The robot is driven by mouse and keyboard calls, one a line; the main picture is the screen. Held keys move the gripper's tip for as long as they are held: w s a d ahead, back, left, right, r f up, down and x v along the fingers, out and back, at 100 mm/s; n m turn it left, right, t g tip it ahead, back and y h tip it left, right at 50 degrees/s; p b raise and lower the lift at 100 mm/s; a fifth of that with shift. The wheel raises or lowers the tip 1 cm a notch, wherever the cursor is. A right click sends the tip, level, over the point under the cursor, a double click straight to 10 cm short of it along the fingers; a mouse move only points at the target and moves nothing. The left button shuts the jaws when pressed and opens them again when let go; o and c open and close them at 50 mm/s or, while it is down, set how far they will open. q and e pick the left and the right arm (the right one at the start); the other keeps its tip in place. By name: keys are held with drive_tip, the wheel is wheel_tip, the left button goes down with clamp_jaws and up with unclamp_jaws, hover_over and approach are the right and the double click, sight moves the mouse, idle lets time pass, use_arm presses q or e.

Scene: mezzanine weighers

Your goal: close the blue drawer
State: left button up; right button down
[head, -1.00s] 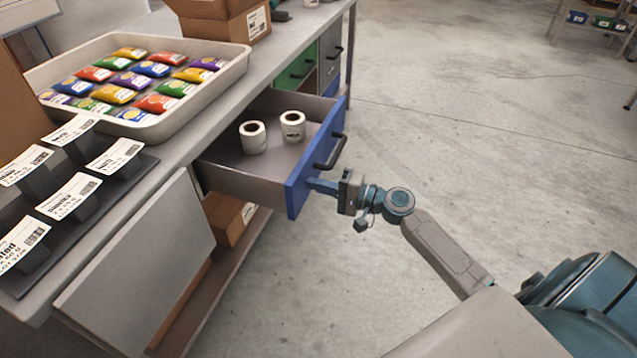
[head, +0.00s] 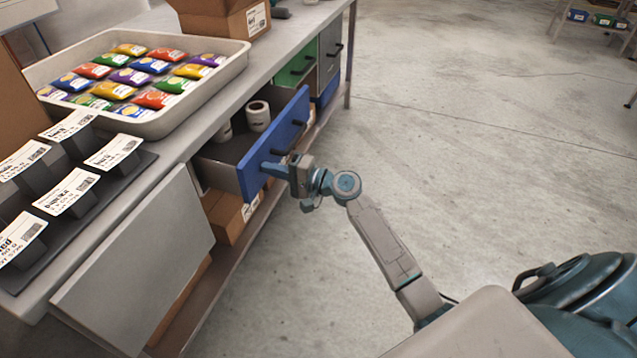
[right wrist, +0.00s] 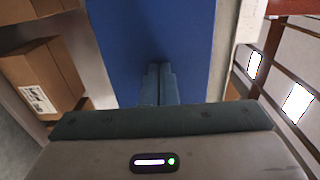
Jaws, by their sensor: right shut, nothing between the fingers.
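The blue drawer (head: 262,153) stands partly open, sticking out of the workbench in the head view. Two white label rolls are inside it; one (head: 258,116) shows plainly, the other is partly hidden under the bench edge. My right gripper (head: 270,167) is shut and empty, its fingertips at the blue front, near the dark handle. In the right wrist view the shut fingers (right wrist: 159,84) point at the blue drawer front (right wrist: 150,35) and seem to touch it. My left gripper is not in view.
The workbench carries a tray (head: 243,52) of colourful packets and a dark rack of labelled blocks. A green drawer (head: 296,66) is beyond the blue one. Cardboard boxes (head: 232,212) sit on the shelf below. The floor to the right is open.

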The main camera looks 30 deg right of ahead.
drive_tip(key=b+x, duration=0.3)
drive_tip(key=x, duration=1)
drive_tip(key=shift+w+a+f, duration=0.1)
drive_tip(key=shift+w, duration=0.1)
drive_tip(key=shift+w+a, duration=0.15)
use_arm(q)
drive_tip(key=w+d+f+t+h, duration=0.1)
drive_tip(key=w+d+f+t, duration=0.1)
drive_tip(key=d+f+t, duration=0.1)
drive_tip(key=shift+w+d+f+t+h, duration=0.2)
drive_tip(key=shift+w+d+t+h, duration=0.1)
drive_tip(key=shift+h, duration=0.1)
use_arm(e)
drive_tip(key=shift+r, duration=0.3)
drive_tip(key=shift+r, duration=0.15)
